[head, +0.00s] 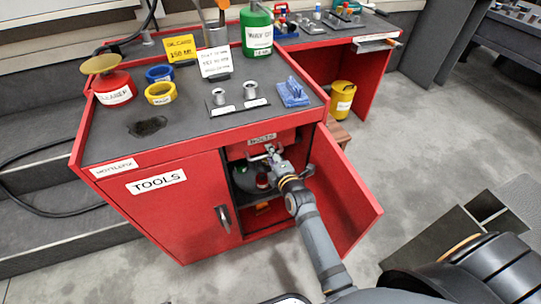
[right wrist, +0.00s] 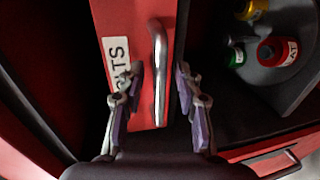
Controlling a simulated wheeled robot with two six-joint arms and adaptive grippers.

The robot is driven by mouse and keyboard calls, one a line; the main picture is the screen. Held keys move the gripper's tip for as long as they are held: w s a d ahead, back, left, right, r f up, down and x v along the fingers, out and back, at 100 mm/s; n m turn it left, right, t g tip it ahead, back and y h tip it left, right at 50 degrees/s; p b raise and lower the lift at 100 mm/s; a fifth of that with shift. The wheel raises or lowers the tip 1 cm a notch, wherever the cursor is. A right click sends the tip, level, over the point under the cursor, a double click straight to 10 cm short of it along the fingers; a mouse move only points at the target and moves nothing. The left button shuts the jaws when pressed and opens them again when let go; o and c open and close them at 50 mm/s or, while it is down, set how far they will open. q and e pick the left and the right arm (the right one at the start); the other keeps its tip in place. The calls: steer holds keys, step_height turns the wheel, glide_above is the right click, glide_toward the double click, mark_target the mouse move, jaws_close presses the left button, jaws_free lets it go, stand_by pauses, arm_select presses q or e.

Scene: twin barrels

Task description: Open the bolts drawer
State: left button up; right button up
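The bolts drawer (head: 284,138) is a red front with a white BOLTS label (head: 262,139), at the top of the open right bay of the red cabinet. It looks about flush with the cabinet; a small gap cannot be ruled out. In the right wrist view its metal bar handle (right wrist: 159,70) stands beside the label (right wrist: 118,62). My right gripper (head: 272,157) is at the drawer front. In the right wrist view the gripper (right wrist: 161,100) is open, one finger on each side of the handle, with gaps visible. My left gripper is not in view.
The right cabinet door (head: 345,190) stands open beside my right arm. Below the drawer, a shelf holds a red can (right wrist: 277,51) and other containers. The TOOLS door (head: 170,205) is shut. Bottles, rings and signs stand on the cabinet top (head: 190,128).

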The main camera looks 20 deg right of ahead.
steer(key=shift+w+f, duration=0.1)
steer(key=shift+w, duration=0.25)
jaws_close()
